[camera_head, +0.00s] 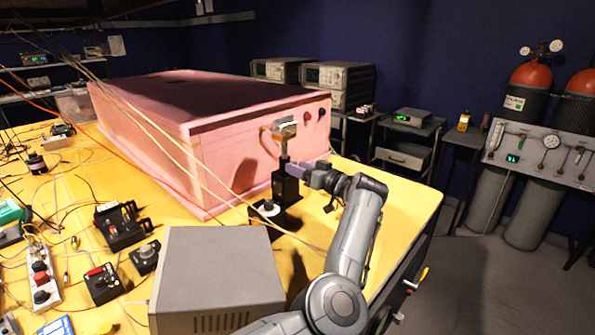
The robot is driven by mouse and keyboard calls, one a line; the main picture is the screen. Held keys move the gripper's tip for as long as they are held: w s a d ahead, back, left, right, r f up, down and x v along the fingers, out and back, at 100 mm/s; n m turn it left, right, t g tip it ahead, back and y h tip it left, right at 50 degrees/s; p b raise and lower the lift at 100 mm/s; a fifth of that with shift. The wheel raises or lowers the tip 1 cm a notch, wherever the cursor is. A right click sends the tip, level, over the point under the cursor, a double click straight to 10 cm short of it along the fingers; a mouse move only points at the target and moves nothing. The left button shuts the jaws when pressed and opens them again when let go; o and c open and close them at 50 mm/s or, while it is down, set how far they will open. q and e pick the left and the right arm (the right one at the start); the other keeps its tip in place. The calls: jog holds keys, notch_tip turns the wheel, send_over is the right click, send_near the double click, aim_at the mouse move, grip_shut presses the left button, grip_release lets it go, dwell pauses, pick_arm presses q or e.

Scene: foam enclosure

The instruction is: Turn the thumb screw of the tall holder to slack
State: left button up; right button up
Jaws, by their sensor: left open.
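The tall holder (285,188) is a black upright block on the yellow table, in front of the pink foam box. A thin post (284,152) rises from it and carries a small metallic head (285,130). My right gripper is not in view.
A low black stand with a white disc (267,208) is just left of the holder. The pink foam box (232,158) is close behind. A grey instrument case (215,275) stands in front. Cables hang across the left side. The table's right end (405,205) is clear.

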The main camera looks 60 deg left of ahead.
pick_arm(q)
jog(key=shift+s+a, duration=0.1)
jog(key=shift+a, duration=0.45)
grip_shut()
